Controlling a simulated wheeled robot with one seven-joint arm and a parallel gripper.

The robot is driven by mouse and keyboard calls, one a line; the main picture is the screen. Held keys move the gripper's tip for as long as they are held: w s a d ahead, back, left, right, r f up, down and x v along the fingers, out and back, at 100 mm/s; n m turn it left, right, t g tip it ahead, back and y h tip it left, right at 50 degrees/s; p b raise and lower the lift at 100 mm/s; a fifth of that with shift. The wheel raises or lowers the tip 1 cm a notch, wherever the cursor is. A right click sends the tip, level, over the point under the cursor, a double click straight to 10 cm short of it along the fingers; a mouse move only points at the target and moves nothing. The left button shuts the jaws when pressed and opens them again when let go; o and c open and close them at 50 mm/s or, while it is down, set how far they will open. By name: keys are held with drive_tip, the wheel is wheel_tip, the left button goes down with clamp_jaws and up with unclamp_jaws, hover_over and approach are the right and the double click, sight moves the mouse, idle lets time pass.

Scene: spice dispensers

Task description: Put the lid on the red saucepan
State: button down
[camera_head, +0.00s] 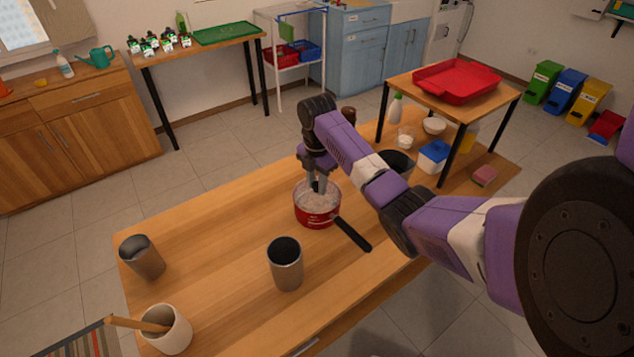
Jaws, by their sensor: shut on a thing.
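The red saucepan (316,217) stands on the wooden table (215,222), with its black handle (354,235) pointing to the lower right. A pale, glassy lid (316,201) appears at the top of the pan, inside or on its rim; I cannot tell whether it is fully seated. My gripper (317,187) points down over the pan's middle and is shut on what seems to be the lid's dark knob. My fingers and wrist hide most of the knob and the back of the rim.
Metal cups stand to the left (142,257) and in front (286,264) of the pan. A white pot (168,331) with a wooden utensil is at the near left corner. A dark bowl (399,163) is partly behind my arm. The tabletop left of the pan is clear.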

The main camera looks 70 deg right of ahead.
sight(317, 183)
drive_tip(key=c, duration=1)
unclamp_jaws()
drive_tip(key=shift+c, duration=0.2)
drive_tip(key=shift+o, duration=0.5)
drive_tip(key=o, duration=0.4)
wheel_tip(317, 183, up, 3)
drive_tip(key=p, duration=0.2)
drive_tip(key=shift+f+p, duration=0.15)
drive_tip(key=shift+p, duration=0.2)
drive_tip(key=shift+r, duration=2.15)
